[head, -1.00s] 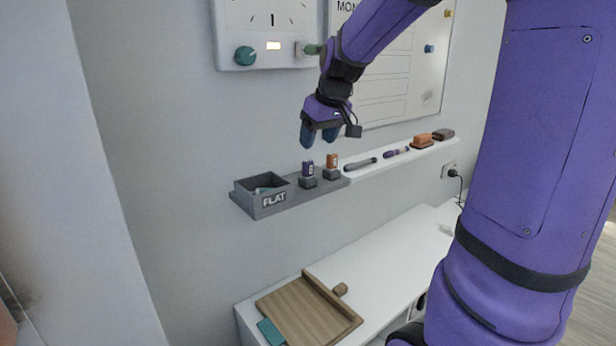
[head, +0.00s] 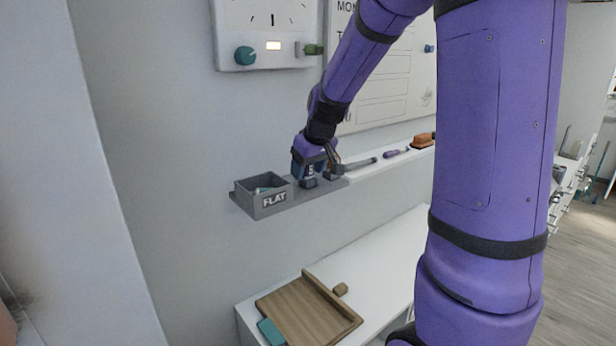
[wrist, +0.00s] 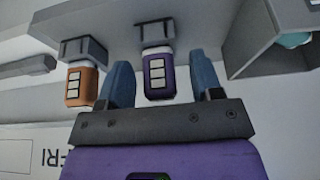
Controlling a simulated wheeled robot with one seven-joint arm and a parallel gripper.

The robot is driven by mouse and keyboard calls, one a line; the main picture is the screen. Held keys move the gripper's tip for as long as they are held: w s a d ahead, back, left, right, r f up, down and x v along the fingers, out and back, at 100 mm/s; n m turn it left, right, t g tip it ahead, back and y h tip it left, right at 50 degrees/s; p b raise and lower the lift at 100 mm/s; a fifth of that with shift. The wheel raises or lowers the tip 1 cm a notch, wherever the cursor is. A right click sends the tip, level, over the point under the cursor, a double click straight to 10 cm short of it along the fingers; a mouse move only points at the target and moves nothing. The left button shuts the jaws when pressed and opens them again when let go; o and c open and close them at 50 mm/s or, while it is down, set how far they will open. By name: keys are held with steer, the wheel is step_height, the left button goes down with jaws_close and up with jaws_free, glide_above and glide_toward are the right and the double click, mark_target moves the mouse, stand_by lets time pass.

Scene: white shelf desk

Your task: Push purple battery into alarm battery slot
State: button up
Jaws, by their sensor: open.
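The purple battery (wrist: 158,76) stands in a dark holder on the grey shelf. In the wrist view it sits between the two blue fingers of my gripper (wrist: 163,82), with a gap visible on each side. In the head view my gripper (head: 309,170) is down at the shelf and mostly hides the battery (head: 310,170). The alarm (head: 268,30) is the white wall panel with a dial above the shelf. It has a teal knob (head: 245,56), a small lit window and a green part (head: 313,49) at its lower right. I cannot make out the battery slot clearly.
An orange battery (wrist: 82,84) stands in its own holder just left of my fingers in the wrist view. A grey bin marked FLAT (head: 264,198) is beside the holders. Pens and an eraser (head: 423,141) lie along the white ledge. A wooden board (head: 308,310) lies on the desk below.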

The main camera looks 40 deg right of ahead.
steer(key=c, duration=1)
steer(key=shift+r, duration=0.1)
